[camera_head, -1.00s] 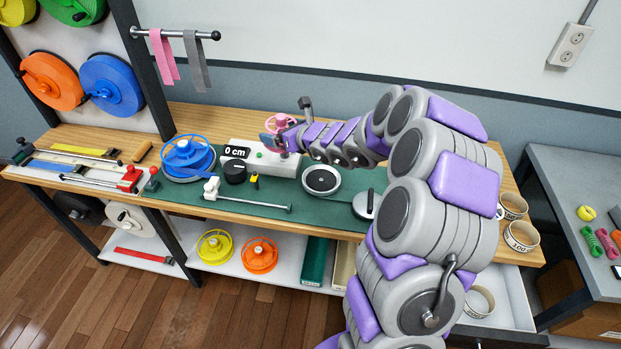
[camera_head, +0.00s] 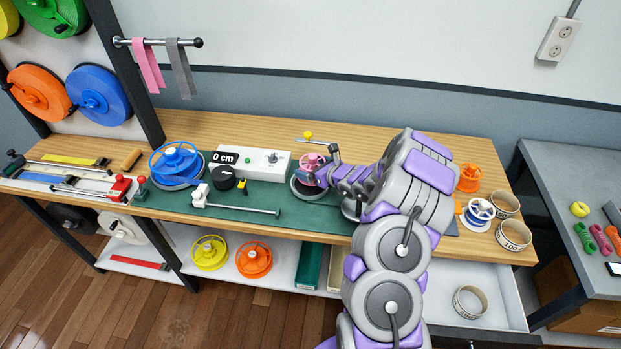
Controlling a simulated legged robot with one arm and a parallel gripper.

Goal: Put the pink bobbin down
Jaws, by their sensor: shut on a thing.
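The pink bobbin (camera_head: 312,161) shows at the end of my arm, over the dark round plate (camera_head: 303,192) on the green mat. My gripper (camera_head: 318,170) is shut on the bobbin, and its fingers partly cover it. I cannot tell whether the bobbin touches the plate or is held just above it.
A white box with a 0 cm display (camera_head: 262,163) stands left of the bobbin, with a black knob (camera_head: 224,178) in front. A blue reel (camera_head: 177,163) sits further left. An orange spool (camera_head: 469,177), a blue-and-white spool (camera_head: 480,211) and tape rolls (camera_head: 513,235) stand at the right.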

